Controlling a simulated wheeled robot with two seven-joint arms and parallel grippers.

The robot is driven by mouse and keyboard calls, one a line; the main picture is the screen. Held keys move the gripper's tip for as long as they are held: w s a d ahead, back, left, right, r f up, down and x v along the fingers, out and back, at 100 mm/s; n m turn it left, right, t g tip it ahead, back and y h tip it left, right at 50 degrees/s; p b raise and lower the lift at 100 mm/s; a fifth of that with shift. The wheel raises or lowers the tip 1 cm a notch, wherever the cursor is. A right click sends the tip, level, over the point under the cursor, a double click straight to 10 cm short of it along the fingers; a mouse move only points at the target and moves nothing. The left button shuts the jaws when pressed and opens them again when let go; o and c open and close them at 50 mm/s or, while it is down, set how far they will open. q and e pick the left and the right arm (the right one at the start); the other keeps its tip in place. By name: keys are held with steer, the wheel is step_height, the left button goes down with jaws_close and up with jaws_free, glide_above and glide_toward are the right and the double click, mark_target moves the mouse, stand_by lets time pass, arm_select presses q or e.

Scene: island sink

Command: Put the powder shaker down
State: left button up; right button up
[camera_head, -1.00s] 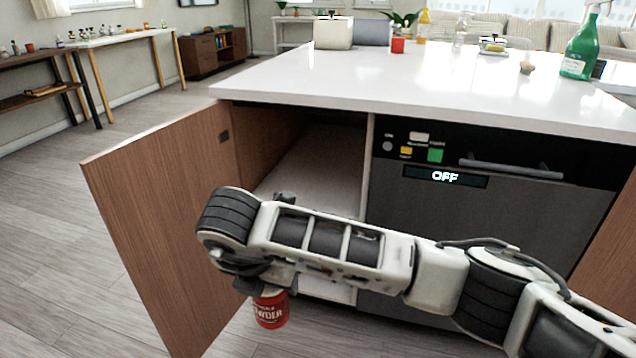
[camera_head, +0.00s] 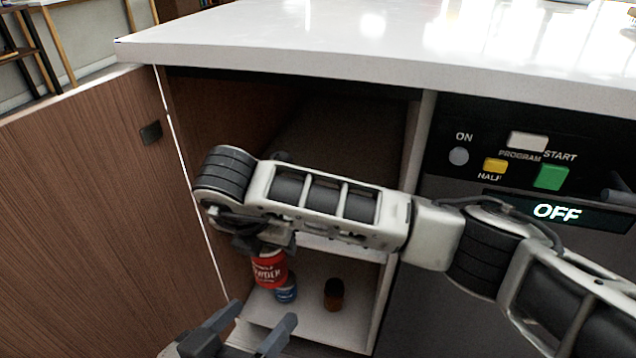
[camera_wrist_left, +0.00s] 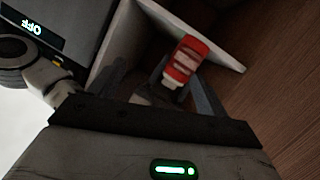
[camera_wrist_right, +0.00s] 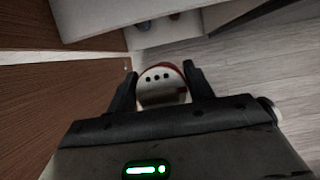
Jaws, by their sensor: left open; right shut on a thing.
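The powder shaker (camera_head: 269,271) is red with white lettering. My right gripper (camera_head: 262,243) is shut on it and holds it upright in front of the open cabinet's lower part. In the right wrist view its pale lid with dark holes (camera_wrist_right: 162,88) sits between the fingers of my right gripper (camera_wrist_right: 160,82). In the left wrist view the red shaker (camera_wrist_left: 186,60) shows beyond the open fingers of my left gripper (camera_wrist_left: 162,88). My left gripper (camera_head: 263,320) is empty, low in front of the cabinet in the head view. The shaker's top is hidden there.
A blue can (camera_head: 287,292) and a dark brown jar (camera_head: 334,294) stand on the cabinet's white lower shelf (camera_head: 312,318). The open wooden door (camera_head: 90,210) is at left. The dishwasher (camera_head: 490,260) is at right, under the white counter (camera_head: 350,35).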

steer(key=w+d+b, duration=0.1)
steer(key=w, duration=0.3)
steer(key=w+d+b, duration=0.1)
steer(key=w+d, duration=0.1)
steer(key=w, duration=0.3)
steer(key=w+d+b, duration=0.1)
steer(key=w, duration=0.3)
steer(key=shift+w+d+f, duration=0.15)
steer(key=shift+w+d, duration=0.1)
steer(key=shift+w, duration=0.1)
steer(key=shift+w+d, duration=0.15)
steer(key=shift+w, duration=0.35)
steer(key=shift+w+d+b, duration=0.3)
steer(key=shift+w+b, duration=0.4)
steer(key=shift+w, duration=0.25)
steer(key=shift+w+d, duration=0.1)
steer(key=shift+w, duration=0.2)
steer(key=shift+f+b, duration=0.45)
steer(key=shift+f, duration=0.3)
arm_select(q)
steer(key=r+t, duration=0.1)
steer(key=w+r+t+h, duration=0.1)
steer(key=r+h, duration=0.1)
steer(key=shift+w+d+r+t, duration=0.2)
steer(key=shift+d+r+t, duration=0.15)
steer(key=shift+t, duration=0.05)
arm_select(e)
steer(key=shift+f, duration=0.1)
